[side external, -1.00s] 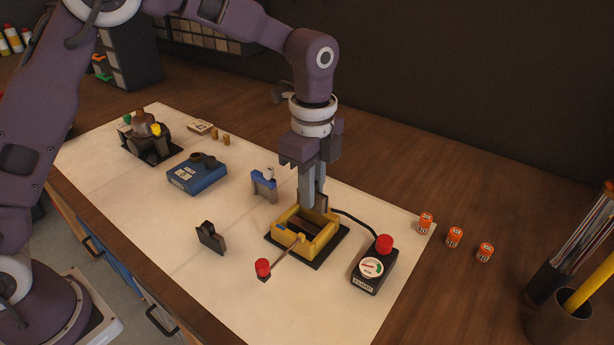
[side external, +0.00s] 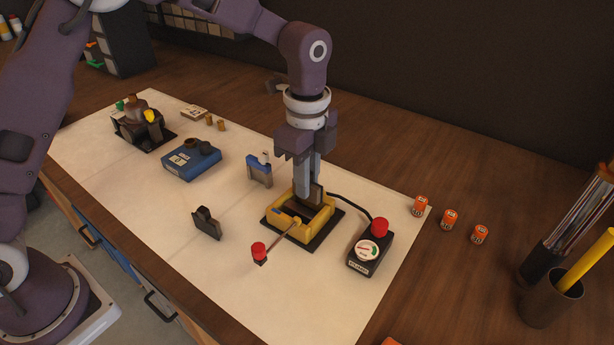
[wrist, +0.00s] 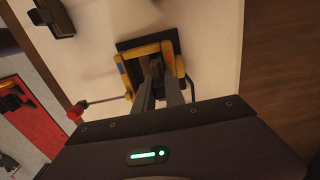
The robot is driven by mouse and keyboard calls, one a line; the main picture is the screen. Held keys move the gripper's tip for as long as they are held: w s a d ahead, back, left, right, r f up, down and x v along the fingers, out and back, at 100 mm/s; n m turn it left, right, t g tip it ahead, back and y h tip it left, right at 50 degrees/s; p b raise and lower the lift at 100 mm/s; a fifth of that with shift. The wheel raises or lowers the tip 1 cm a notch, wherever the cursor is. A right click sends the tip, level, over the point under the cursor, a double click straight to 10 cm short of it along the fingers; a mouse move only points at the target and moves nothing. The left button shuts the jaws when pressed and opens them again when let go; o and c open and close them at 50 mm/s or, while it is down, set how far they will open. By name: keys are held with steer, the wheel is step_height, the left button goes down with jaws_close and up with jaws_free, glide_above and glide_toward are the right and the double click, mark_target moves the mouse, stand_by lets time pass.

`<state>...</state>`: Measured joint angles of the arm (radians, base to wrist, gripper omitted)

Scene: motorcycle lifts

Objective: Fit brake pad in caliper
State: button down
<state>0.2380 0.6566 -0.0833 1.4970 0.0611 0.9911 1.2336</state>
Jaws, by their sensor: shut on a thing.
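The yellow caliper (side external: 322,221) sits on a black base plate (side external: 312,247) on the pale mat. My gripper (side external: 310,192) points down over its far side and is shut on a dark brake pad (side external: 318,193). The pad's lower end is at the caliper opening; how deep it sits is hidden by the walls and fingers. In the wrist view my fingers (wrist: 160,92) reach down into the yellow caliper frame (wrist: 126,76), with brown parts between them. A second dark pad-like piece (side external: 207,224) stands upright on the mat to the left.
A red-knobbed rod (side external: 259,250) sticks out from the caliper's front left. A gauge box (side external: 366,252) with a red button stands to the right, its cable running behind. A blue stand (side external: 259,172) is close behind left. Orange canisters (side external: 449,219) stand farther right.

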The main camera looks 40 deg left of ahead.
steer(key=shift+f, duration=0.7)
steer(key=c, duration=0.9)
jaws_free()
steer(key=shift+r, duration=4.05)
